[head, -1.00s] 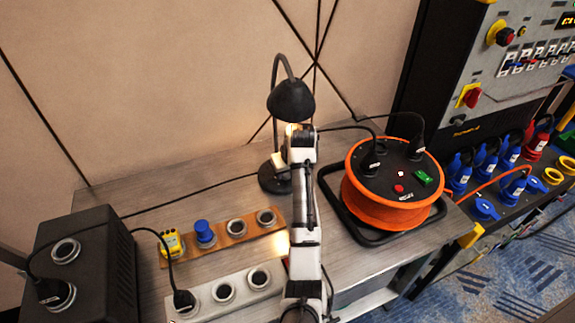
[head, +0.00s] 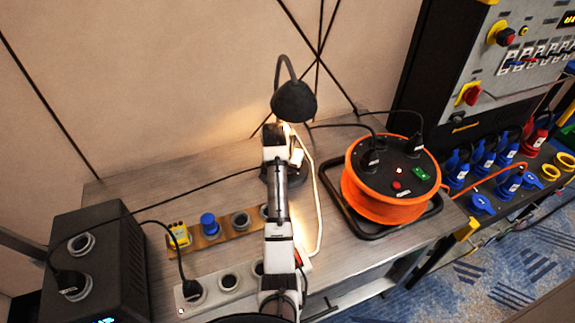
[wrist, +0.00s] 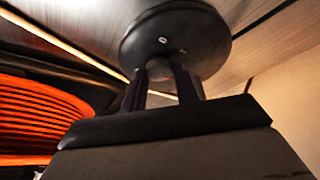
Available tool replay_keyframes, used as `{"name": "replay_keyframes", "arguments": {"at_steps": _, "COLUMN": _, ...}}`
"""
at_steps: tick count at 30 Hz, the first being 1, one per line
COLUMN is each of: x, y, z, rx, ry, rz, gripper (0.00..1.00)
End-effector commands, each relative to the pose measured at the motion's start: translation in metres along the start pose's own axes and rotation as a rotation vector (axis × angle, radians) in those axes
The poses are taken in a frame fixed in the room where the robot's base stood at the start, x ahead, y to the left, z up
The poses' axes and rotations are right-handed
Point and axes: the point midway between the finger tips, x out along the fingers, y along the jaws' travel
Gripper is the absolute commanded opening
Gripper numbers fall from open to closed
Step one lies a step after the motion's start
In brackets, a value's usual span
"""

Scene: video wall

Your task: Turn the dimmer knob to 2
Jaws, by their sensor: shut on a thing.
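A black desk lamp (head: 293,101) stands on the table with a round base, which my arm partly covers in the head view. In the wrist view the round black base (wrist: 150,22) shows a white "0" and another small white mark. My gripper (wrist: 160,82) is at this base, its two dark fingers shut on a small knob (wrist: 160,73) at its edge. The fingers hide most of the knob, and I cannot read its setting. In the head view my arm reaches up to the lamp and the fingers are not visible.
An orange cable reel (head: 385,205) stands right of the lamp. A brown socket strip (head: 215,238), a white socket strip (head: 225,292) and a black box (head: 105,255) are at left and front. Cords cross the table. The lamp's shade hangs close above my arm.

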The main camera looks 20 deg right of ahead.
Motion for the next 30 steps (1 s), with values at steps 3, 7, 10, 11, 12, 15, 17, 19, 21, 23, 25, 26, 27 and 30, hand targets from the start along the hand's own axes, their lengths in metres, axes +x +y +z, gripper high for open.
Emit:
{"name": "replay_keyframes", "arguments": {"at_steps": 3, "x": 0.0, "y": -0.0006, "z": 0.0002, "rx": 0.026, "ry": -0.001, "rz": 0.011, "gripper": 0.07}}
{"name": "replay_keyframes", "arguments": {"at_steps": 7, "x": 0.0002, "y": -0.0002, "z": 0.0001, "rx": 0.042, "ry": -0.001, "rz": 0.019, "gripper": 0.07}}
{"name": "replay_keyframes", "arguments": {"at_steps": 10, "x": 0.0002, "y": 0.0, "z": 0.0, "rx": 0.046, "ry": -0.001, "rz": 0.021, "gripper": 0.07}}
{"name": "replay_keyframes", "arguments": {"at_steps": 11, "x": 0.0002, "y": 0.0, "z": 0.0, "rx": 0.047, "ry": -0.001, "rz": 0.021, "gripper": 0.07}}
{"name": "replay_keyframes", "arguments": {"at_steps": 12, "x": 0.0002, "y": 0.0, "z": 0.0, "rx": 0.047, "ry": -0.001, "rz": 0.021, "gripper": 0.07}}
{"name": "replay_keyframes", "arguments": {"at_steps": 15, "x": 0.0001, "y": 0.0, "z": 0.0, "rx": 0.047, "ry": -0.001, "rz": 0.021, "gripper": 0.07}}
{"name": "replay_keyframes", "arguments": {"at_steps": 17, "x": 0.0001, "y": -0.0001, "z": 0.0, "rx": 0.047, "ry": -0.001, "rz": 0.02, "gripper": 0.07}}
{"name": "replay_keyframes", "arguments": {"at_steps": 19, "x": 0.0001, "y": -0.0001, "z": 0.0, "rx": 0.046, "ry": -0.001, "rz": 0.02, "gripper": 0.07}}
{"name": "replay_keyframes", "arguments": {"at_steps": 21, "x": 0.0001, "y": -0.0001, "z": -0.0001, "rx": 0.046, "ry": -0.001, "rz": 0.02, "gripper": 0.38}}
{"name": "replay_keyframes", "arguments": {"at_steps": 23, "x": 0.0001, "y": -0.0001, "z": -0.0001, "rx": 0.046, "ry": -0.001, "rz": 0.02, "gripper": 0.46}}
{"name": "replay_keyframes", "arguments": {"at_steps": 25, "x": 0.0, "y": -0.0002, "z": -0.0001, "rx": 0.046, "ry": -0.001, "rz": 0.02, "gripper": 0.52}}
{"name": "replay_keyframes", "arguments": {"at_steps": 26, "x": 0.0, "y": -0.0003, "z": -0.0001, "rx": 0.046, "ry": -0.001, "rz": 0.02, "gripper": 0.52}}
{"name": "replay_keyframes", "arguments": {"at_steps": 27, "x": 0.0, "y": -0.0003, "z": -0.0001, "rx": 0.046, "ry": 0.0, "rz": 0.019, "gripper": 0.52}}
{"name": "replay_keyframes", "arguments": {"at_steps": 30, "x": 0.0, "y": -0.0004, "z": -0.0001, "rx": 0.046, "ry": 0.0, "rz": 0.019, "gripper": 0.52}}
